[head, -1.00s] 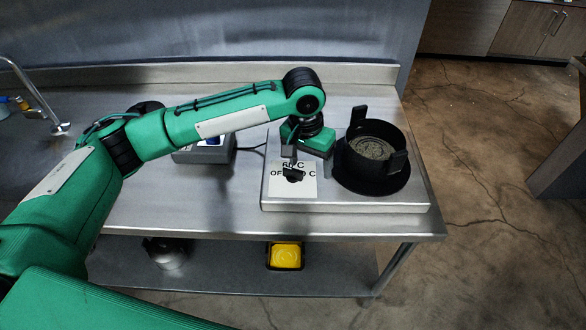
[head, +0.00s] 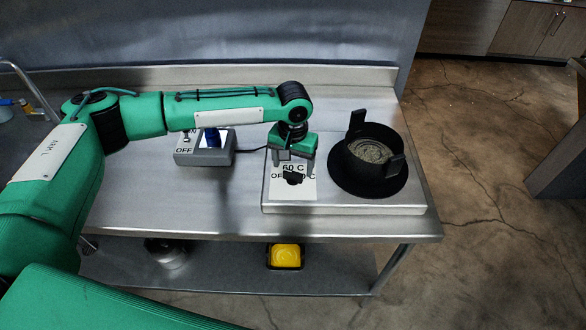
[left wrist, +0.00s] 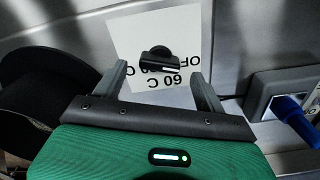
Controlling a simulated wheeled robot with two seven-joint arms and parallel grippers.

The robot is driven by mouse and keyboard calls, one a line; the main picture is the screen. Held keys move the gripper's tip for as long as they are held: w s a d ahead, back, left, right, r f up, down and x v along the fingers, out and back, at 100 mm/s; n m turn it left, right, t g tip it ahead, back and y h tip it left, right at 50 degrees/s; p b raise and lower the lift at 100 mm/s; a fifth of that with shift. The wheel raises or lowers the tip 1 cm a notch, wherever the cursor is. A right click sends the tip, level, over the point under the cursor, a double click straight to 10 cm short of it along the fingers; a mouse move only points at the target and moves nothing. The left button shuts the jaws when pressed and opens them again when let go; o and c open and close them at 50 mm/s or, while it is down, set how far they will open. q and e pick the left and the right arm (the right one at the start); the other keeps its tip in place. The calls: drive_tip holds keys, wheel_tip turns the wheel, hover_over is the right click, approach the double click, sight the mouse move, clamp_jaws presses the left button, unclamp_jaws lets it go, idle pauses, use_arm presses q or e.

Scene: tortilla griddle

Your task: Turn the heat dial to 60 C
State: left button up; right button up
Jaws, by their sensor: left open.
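The heat dial (head: 292,178) is a black knob on a white label (head: 306,190) at the left of the steel griddle (head: 375,209). "60 C" is printed behind it, "OF" at its left and a partly hidden "0 C" at its right. My left gripper (head: 293,166) is open and empty, just behind and above the dial. In the left wrist view the dial (left wrist: 160,58) lies beyond the gap between the fingertips (left wrist: 161,84), apart from both. Its bar lies roughly crosswise; its exact setting is unclear. My right gripper is not in view.
A black round pan (head: 368,163) with upright tabs stands on the griddle, right of the dial. A grey switch box (head: 205,157) with a blue switch sits at the left, cabled towards the griddle. A yellow container (head: 286,256) is on the lower shelf. The front table strip is clear.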

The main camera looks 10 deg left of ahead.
sight(293, 172)
use_arm(q)
drive_tip(key=shift+f, duration=2)
drive_tip(key=c, duration=1)
drive_tip(key=shift+p, duration=0.3)
